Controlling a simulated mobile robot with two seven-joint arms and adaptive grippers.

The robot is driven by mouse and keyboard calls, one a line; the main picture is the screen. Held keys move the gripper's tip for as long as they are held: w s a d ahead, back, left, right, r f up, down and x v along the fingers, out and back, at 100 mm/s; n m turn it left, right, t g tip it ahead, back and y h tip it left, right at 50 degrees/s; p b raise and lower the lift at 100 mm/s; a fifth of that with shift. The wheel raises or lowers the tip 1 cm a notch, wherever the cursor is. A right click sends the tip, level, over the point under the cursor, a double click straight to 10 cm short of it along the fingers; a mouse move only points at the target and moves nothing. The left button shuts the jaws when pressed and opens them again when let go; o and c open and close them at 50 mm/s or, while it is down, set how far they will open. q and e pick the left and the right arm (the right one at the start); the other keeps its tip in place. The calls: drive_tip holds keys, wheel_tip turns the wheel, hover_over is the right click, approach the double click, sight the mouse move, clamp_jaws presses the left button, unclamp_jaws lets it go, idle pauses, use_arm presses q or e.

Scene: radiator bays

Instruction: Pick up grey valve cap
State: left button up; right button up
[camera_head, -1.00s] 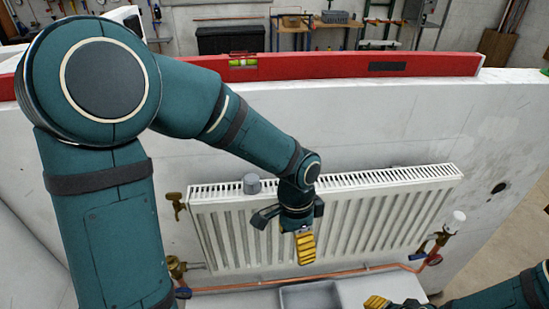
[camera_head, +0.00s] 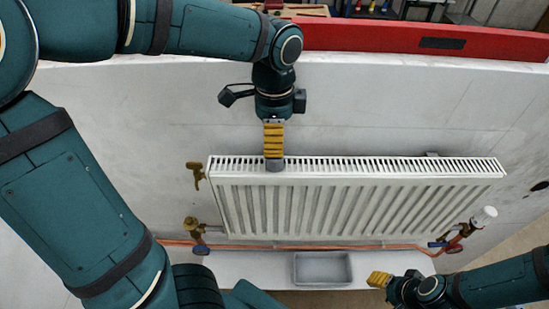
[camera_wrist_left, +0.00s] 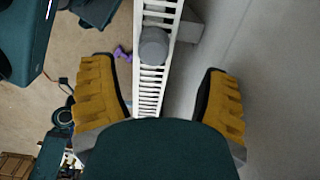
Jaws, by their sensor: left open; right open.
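The grey valve cap (camera_head: 275,165) is a small grey cylinder on the top grille of the white radiator (camera_head: 350,195), near its left end. In the left wrist view the cap (camera_wrist_left: 154,46) shows on the slatted top, ahead of and between the fingers. My left gripper (camera_head: 274,148) points down just above the cap, its yellow finger pads covering part of it. In the left wrist view this gripper (camera_wrist_left: 158,76) is open and empty. My right gripper (camera_head: 378,279) is at the lower right, open, with one yellow pad clearly visible, away from the cap.
A grey tray (camera_head: 323,283) sits on a white ledge below the radiator. Brass valves (camera_head: 192,226) and a copper pipe run along its bottom, with a white valve head (camera_head: 484,215) at right. A red spirit level (camera_head: 400,40) lies on the wall's top.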

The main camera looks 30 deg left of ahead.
sight(275, 160)
use_arm(q)
drive_tip(key=shift+s+d+f, duration=0.1)
drive_tip(key=shift+f, duration=0.9)
drive_tip(key=shift+s+d+f, duration=0.1)
drive_tip(key=shift+s+f, duration=0.05)
drive_tip(key=shift+f, duration=0.9)
drive_tip(key=shift+s+d+f, duration=0.1)
drive_tip(key=shift+f, duration=0.9)
drive_tip(key=c, duration=0.9)
